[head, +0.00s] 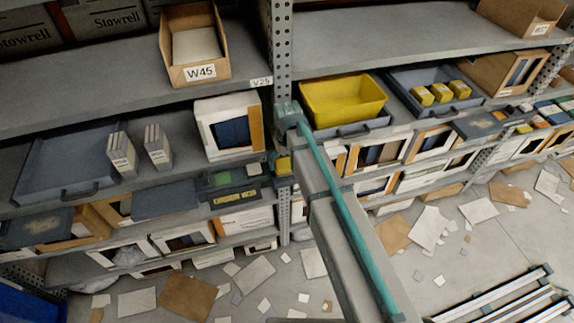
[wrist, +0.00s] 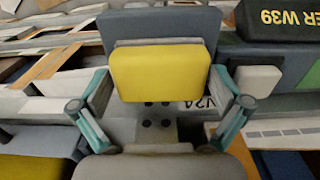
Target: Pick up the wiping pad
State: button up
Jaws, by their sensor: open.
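The wiping pad, a yellow block on a dark grey backing (wrist: 155,74), fills the middle of the wrist view. In the head view its yellow part (head: 283,164) shows small at the shelf edge beside the rack post. My gripper (wrist: 160,88) is open, with one finger on each side of the yellow block. I cannot tell whether either finger touches it. In the head view my gripper (head: 284,145) is mostly hidden behind my own arm.
A perforated rack post (head: 282,60) stands close to my gripper. A black case marked W39 (wrist: 283,20) lies right of the pad in the wrist view. A yellow bin (head: 343,100) sits on the right shelf. A grey tray (head: 60,165) is on the left shelf.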

jog(key=c, duration=0.8)
jog(key=shift+r, duration=0.15)
jog(key=shift+r+b, duration=0.6)
jog(key=shift+r, duration=0.15)
jog(key=s+d+r+b, duration=0.3)
jog(key=s+d+r, duration=0.2)
jog(key=s+r, duration=0.6)
jog(key=shift+s+d+r+b, duration=0.15)
jog(key=shift+s+b, duration=0.25)
jog(key=shift+s, duration=0.6)
